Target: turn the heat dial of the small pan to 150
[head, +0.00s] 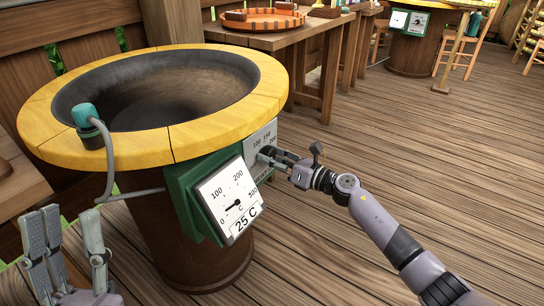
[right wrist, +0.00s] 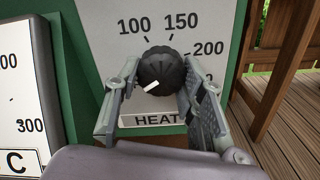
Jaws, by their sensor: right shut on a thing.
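The pan (head: 190,88) is a dark round bowl with a yellow rim on a brown barrel base. On its green side box is the heat panel (head: 261,138), labelled HEAT (right wrist: 155,120) in the right wrist view. The black heat dial (right wrist: 163,68) has a white mark at its lower left, away from the printed 150 (right wrist: 180,21). My right gripper (head: 264,154) is shut on the dial, with one finger on each side in the right wrist view (right wrist: 160,75). The dial is mostly hidden in the head view. My left gripper (head: 70,228) is open and empty at the lower left.
A gauge (head: 229,199) beside the panel reads 25 C. A teal-topped probe (head: 87,122) with a grey cable sits on the rim. A wooden table (head: 270,38) stands behind the pan.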

